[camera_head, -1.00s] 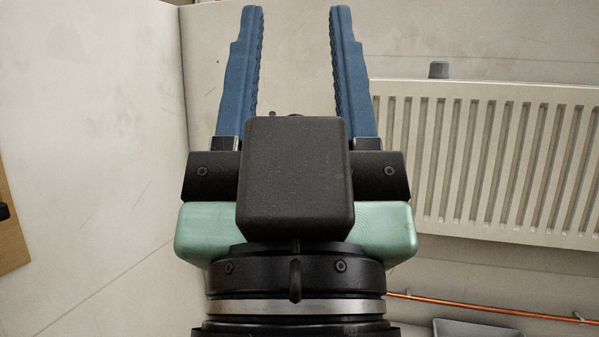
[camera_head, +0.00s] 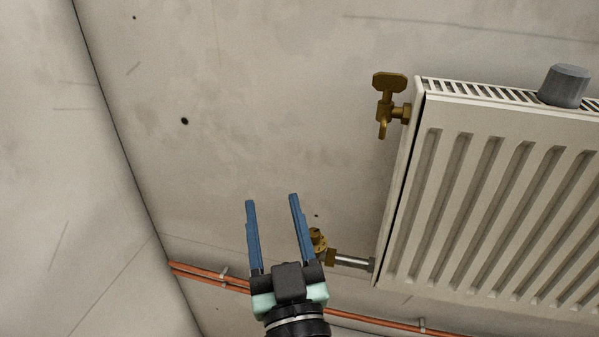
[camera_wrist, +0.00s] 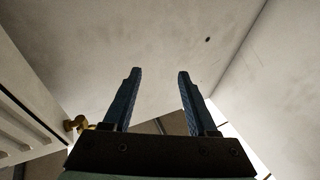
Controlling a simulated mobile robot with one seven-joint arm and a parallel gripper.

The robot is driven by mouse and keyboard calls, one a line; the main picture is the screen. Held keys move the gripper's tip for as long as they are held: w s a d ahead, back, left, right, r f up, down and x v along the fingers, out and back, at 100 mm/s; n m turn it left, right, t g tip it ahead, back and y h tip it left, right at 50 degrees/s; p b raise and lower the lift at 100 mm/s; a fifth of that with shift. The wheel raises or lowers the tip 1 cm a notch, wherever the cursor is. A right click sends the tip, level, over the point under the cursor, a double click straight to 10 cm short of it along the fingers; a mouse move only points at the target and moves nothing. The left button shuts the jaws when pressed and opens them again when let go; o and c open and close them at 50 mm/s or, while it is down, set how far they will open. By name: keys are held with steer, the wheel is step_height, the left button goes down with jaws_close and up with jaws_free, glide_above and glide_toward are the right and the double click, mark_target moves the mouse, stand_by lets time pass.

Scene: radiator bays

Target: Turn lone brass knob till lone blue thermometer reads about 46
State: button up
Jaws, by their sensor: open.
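A brass knob (camera_head: 389,88) with a flat wing-shaped handle sits on a brass fitting at the radiator's upper left corner. A second brass fitting (camera_head: 317,241), partly hidden behind my gripper's right finger, joins a short metal pipe at the radiator's lower left. My gripper (camera_head: 272,199) is open and empty, below and left of the winged knob, apart from it. In the wrist view my open gripper (camera_wrist: 160,72) has bare wall between its fingers, and a small brass piece (camera_wrist: 77,124) shows at left; which fitting it is, I cannot tell. No blue thermometer is visible.
A white ribbed radiator (camera_head: 480,190) fills the right side, with a grey cylinder (camera_head: 565,86) on top. Copper pipes (camera_head: 375,322) run low along the wall. A wall corner stands at left. The wall left of the winged knob is clear.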

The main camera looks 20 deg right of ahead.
mark_target(313, 230)
steer(key=s+d+f+m+g+h+p, duration=0.25)
steer(key=s+d+f+p, duration=0.3)
steer(key=f, duration=0.35)
steer(key=shift+g, duration=0.45)
steer(key=x, duration=0.4)
steer(key=p+x, duration=0.1)
steer(key=x, duration=0.3)
steer(key=a+x, duration=0.1)
steer(key=x, duration=0.3)
steer(key=shift+w+f, duration=0.2)
steer(key=shift+f, duration=0.1)
jaws_close()
